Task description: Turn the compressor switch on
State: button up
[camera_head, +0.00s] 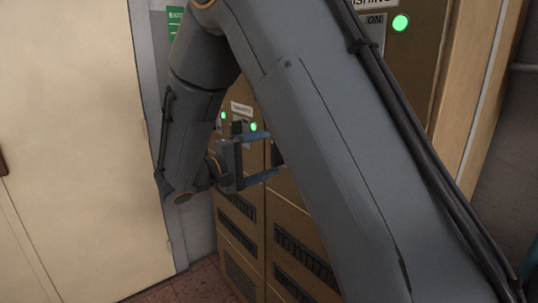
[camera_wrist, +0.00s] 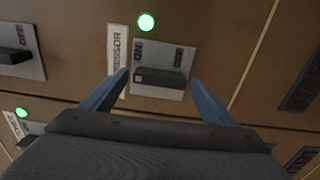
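In the wrist view, the compressor switch (camera_wrist: 160,82) is a black lever on a grey plate marked ON and OFF. A white label (camera_wrist: 117,50), its visible letters reading "PRESSOR", is beside it, and a lit green lamp (camera_wrist: 146,21) is above it in the picture. My gripper (camera_wrist: 159,76) is open, with one blue finger on each side of the lever and gaps showing. I cannot tell how near the fingertips are to the panel. In the head view my gripper (camera_head: 273,153) is at the brown cabinet (camera_head: 250,215); my arm hides the compressor switch.
Another switch (camera_wrist: 15,55) is at the left of the wrist view, with a second green lamp (camera_wrist: 22,113) below it. In the head view, another panel with an ON mark and green lamp (camera_head: 400,22) is upper right. A cream door (camera_head: 75,150) is left.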

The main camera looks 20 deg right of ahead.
jog(key=shift+a, duration=0.1)
jog(key=b+v, duration=0.2)
jog(key=v, duration=0.5)
jog(key=shift+a, duration=0.3)
jog(key=shift+s, duration=0.15)
jog(key=s+d+f+g+y, duration=0.55)
jog(key=s+d+f, duration=0.25)
jog(key=d+f, duration=0.25)
jog(key=s+a+f+m+y, duration=0.1)
jog(key=s+f+m+y, duration=0.1)
jog(key=s+f+y, duration=0.2)
jog(key=s+a+f+m+g+y, duration=0.1)
jog(key=s+f+y, duration=0.4)
jog(key=s, duration=0.5)
jog(key=shift+a+m+y, duration=0.45)
jog(key=shift+m+y, duration=0.45)
jog(key=shift+y, duration=0.15)
